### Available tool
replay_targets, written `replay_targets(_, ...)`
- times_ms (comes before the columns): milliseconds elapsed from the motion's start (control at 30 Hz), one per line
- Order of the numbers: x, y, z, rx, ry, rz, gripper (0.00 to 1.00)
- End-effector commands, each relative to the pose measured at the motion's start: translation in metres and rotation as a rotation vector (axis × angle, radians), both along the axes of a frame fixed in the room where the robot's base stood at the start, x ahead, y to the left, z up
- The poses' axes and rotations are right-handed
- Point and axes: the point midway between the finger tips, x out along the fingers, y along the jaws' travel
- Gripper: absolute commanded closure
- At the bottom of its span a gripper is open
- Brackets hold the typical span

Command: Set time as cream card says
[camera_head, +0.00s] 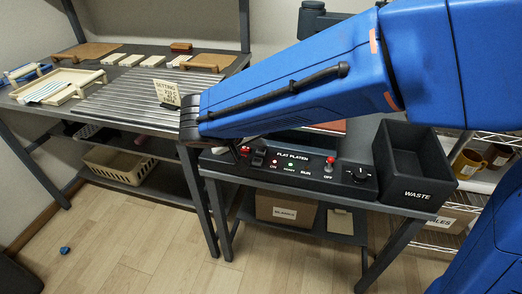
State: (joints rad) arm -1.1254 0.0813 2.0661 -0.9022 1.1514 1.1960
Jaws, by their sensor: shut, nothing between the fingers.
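The cream card (166,92) stands upright on the slatted table; its top line reads "SETTING", but the smaller lines are too small to read surely. The press control panel (310,182), labelled "FLAT PLATEN", has a red lamp at ON, a green lamp at READY and a red-tipped switch (330,163) by OFF. A dark round knob (361,174) with a pale mark sits at the panel's right end; its scale is unreadable. My gripper (240,154) is shut and empty near the panel's left end, well left of the knob. My blue arm hides most of the press.
A black WASTE bin (412,165) stands just right of the knob. The slatted table (125,100) at left holds trays and boards. A cardboard box (286,208) sits under the press bench. Mugs (466,163) stand on a wire rack at right. The floor in front is mostly clear.

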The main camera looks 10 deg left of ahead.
Motion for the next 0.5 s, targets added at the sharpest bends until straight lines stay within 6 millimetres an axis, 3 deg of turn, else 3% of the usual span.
replay_targets(500, 0.0001, 0.0000, -0.0043, 0.000, 0.000, 0.000, 1.00)
